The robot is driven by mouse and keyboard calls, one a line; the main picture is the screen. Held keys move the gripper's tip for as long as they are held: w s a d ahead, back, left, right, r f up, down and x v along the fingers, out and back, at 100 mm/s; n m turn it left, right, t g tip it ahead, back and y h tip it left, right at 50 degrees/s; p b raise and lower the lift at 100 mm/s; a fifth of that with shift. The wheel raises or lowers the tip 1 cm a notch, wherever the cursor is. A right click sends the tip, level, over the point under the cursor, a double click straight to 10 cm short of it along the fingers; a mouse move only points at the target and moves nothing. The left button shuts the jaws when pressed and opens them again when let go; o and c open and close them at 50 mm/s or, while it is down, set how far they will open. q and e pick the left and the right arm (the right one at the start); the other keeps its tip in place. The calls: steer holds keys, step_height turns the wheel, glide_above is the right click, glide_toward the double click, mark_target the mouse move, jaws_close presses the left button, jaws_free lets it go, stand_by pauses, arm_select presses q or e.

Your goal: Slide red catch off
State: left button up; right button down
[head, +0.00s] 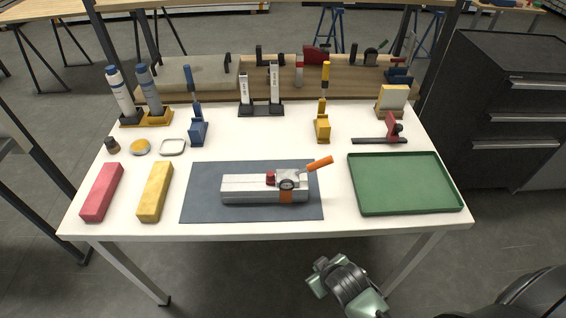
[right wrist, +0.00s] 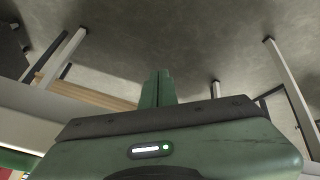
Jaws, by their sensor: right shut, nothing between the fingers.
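A grey metal block device (head: 240,188) lies on a dark grey mat (head: 203,205) at the front middle of the table. A small red catch (head: 270,177) sits on its top, left of a round dial-like part (head: 287,184). In the head view my green right arm is below the table's front edge, apart from the device. My left gripper is not in view.
A green tray (head: 405,209) lies right of the mat. A red block (head: 102,191) and a yellow block (head: 155,191) lie left of it. Bottles (head: 119,92), tool stands (head: 198,130) and a red-and-black clamp (head: 391,128) stand farther back. A dark drawer cabinet (head: 509,110) stands at the right.

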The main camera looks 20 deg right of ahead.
step_height(320, 180, up, 14)
steer(key=w+t+p, duration=0.1)
steer(key=w+t, duration=0.1)
steer(key=w+a+r+n+t+y, duration=0.15)
steer(key=w+r+n+t, duration=0.3)
steer(key=w+r, duration=0.45)
steer(key=w+a+r+n+t+y, duration=0.1)
steer(key=w+a+r+n+t, duration=0.3)
steer(key=w+r, duration=0.45)
steer(key=a+r+n+t+y, duration=0.3)
steer(key=a+r+n+y, duration=0.45)
steer(key=r+n, duration=0.35)
steer(key=s+a+r+n+g+y, duration=0.25)
steer(key=a+n+g+y, duration=0.65)
steer(key=n, duration=0.5)
step_height(320, 180, down, 8)
steer(key=s+d+n+g+h, duration=0.1)
steer(key=d+n+g+h, duration=0.2)
steer(key=n+g+h, duration=0.35)
steer(key=w+d+f+n+g+h, duration=0.1)
steer(key=d+f+n+h, duration=0.1)
steer(key=d, duration=0.7)
steer(key=w+d+f+n+g+h, duration=0.1)
steer(key=d+f+h, duration=0.3)
steer(key=d, duration=0.5)
steer(key=shift+w+n+h+p, duration=0.3)
steer(key=shift+n+h+p, duration=0.1)
steer(key=shift+n+h, duration=0.6)
steer(key=shift+d+f, duration=0.1)
